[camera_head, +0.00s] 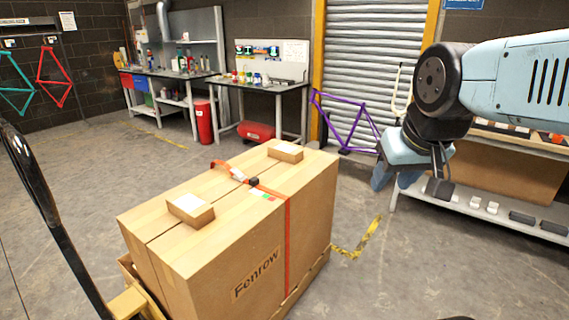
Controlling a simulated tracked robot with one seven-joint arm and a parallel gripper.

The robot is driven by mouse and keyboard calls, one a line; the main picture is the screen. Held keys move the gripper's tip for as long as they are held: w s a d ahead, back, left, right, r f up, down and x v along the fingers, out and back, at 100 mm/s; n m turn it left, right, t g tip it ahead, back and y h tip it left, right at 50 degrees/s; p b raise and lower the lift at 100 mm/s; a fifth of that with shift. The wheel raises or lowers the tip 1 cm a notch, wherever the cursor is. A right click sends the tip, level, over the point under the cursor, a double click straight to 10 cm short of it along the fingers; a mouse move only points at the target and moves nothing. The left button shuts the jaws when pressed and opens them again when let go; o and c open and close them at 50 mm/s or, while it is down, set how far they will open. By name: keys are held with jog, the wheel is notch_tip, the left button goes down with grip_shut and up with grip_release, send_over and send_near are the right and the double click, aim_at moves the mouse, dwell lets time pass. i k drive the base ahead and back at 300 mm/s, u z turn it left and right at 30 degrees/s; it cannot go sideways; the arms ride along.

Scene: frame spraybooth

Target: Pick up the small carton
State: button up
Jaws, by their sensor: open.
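Two small cartons rest on top of a large brown box (190,268) marked "Fenrow". The nearer small carton (186,217) has a white label and lies toward the left end of the lid. The farther small carton (288,157) also has a pale label and lies near the back right edge. My gripper (409,184) is open and empty, pointing down to the right of the large box, apart from both cartons. Which small carton is meant cannot be told.
A red strap (287,245) with a dark buckle (253,181) crosses the box between the cartons. The box sits on a pallet truck with a black handle (45,190). A shelf unit (485,210) stands at right, a purple frame (345,125) behind. Floor left is clear.

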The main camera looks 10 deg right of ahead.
aim_at(289, 154)
jog(key=z, duration=0.5)
jog(key=i, duration=1.6)
jog(key=u, duration=0.55)
jog(key=k, duration=0.7)
jog(key=u, duration=0.15)
jog(key=i, duration=0.75)
jog(key=z, duration=0.1)
